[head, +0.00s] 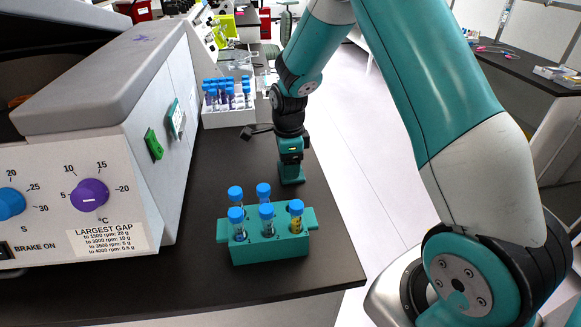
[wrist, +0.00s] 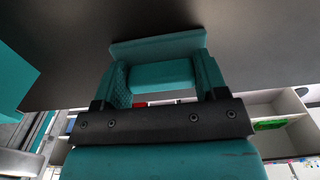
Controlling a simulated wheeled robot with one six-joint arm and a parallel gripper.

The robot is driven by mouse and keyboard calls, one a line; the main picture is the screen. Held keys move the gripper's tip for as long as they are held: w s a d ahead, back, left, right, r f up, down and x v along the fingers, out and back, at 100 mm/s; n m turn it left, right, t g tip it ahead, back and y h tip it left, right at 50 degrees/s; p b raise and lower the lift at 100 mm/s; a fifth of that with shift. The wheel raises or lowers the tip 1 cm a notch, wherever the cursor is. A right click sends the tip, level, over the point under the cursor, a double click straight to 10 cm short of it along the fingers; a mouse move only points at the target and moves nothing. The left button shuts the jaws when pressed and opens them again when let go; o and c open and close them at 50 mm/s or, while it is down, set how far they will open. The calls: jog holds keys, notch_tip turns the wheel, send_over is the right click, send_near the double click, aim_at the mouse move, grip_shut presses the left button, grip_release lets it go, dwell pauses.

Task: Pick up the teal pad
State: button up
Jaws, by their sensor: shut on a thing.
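The teal pad (head: 291,174) is at the bottom of my gripper (head: 291,158) in the head view, over the dark bench behind the tube rack. In the wrist view, my gripper (wrist: 162,85) is shut on the teal pad (wrist: 158,47), with one finger at each side of its narrower part. The pad's wide flat plate shows beyond the fingertips. I cannot tell whether the pad touches the bench.
A teal rack (head: 270,246) with several blue-capped tubes stands in front of my gripper. A white rack (head: 228,117) of blue-capped tubes stands behind. The centrifuge (head: 88,190) fills the left. Bare bench (head: 200,282) lies in front of the teal rack.

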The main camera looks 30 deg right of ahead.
notch_tip(320, 180, up, 20)
jog(key=b, duration=0.1)
jog(key=shift+b, duration=0.35)
